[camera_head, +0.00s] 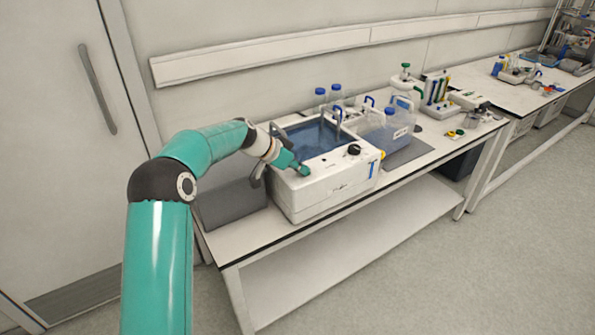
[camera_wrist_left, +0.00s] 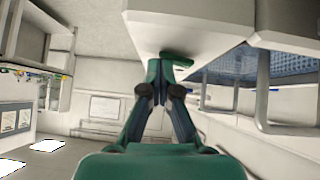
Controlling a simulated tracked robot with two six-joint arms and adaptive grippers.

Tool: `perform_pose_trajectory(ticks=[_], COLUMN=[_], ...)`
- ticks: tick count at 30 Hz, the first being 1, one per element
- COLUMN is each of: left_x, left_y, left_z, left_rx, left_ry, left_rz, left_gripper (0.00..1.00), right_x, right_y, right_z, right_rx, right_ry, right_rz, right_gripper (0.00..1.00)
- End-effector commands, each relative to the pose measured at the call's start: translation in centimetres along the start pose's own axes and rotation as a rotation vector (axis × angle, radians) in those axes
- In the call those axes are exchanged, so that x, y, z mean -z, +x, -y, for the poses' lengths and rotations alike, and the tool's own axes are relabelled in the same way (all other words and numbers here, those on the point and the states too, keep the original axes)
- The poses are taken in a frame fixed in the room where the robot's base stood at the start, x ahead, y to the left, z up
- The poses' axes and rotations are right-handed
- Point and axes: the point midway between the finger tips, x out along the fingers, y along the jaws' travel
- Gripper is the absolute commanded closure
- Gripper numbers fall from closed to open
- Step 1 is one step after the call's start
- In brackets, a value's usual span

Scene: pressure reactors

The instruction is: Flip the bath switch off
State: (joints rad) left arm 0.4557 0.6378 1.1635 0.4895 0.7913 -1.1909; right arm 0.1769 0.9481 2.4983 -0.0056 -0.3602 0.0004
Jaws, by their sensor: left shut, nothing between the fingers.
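The white bath (camera_head: 322,187) stands on the bench, with blue water in its open basin and a black knob (camera_head: 353,149) on its top panel. My left gripper (camera_head: 297,167) reaches over its left front corner, fingers shut and empty. In the left wrist view the shut fingertips (camera_wrist_left: 160,75) are close to a white body of the bath (camera_wrist_left: 185,28). A small green part (camera_wrist_left: 177,58) shows right by the tips, perhaps the switch; I cannot tell whether they touch. In the head view the gripper hides that spot. My right gripper is not in view.
Blue-capped bottles (camera_head: 320,98) stand behind the bath. A clear container with blue liquid (camera_head: 390,138) is to its right. Tubes in a rack (camera_head: 436,90) stand farther right.

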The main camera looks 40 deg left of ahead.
Motion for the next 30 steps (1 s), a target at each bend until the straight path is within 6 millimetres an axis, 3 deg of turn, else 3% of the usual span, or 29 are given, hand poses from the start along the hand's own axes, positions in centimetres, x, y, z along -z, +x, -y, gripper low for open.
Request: perform_pose_trajectory(ticks=[30], left_x=[0.4], left_y=[-0.5], left_z=[1.5], left_rx=[-0.004], left_ry=[-0.004], left_rz=[0.004], left_gripper=[1.00], right_x=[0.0], right_y=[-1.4], right_z=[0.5], right_rx=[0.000], right_ry=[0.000], right_rz=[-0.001], right_gripper=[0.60])
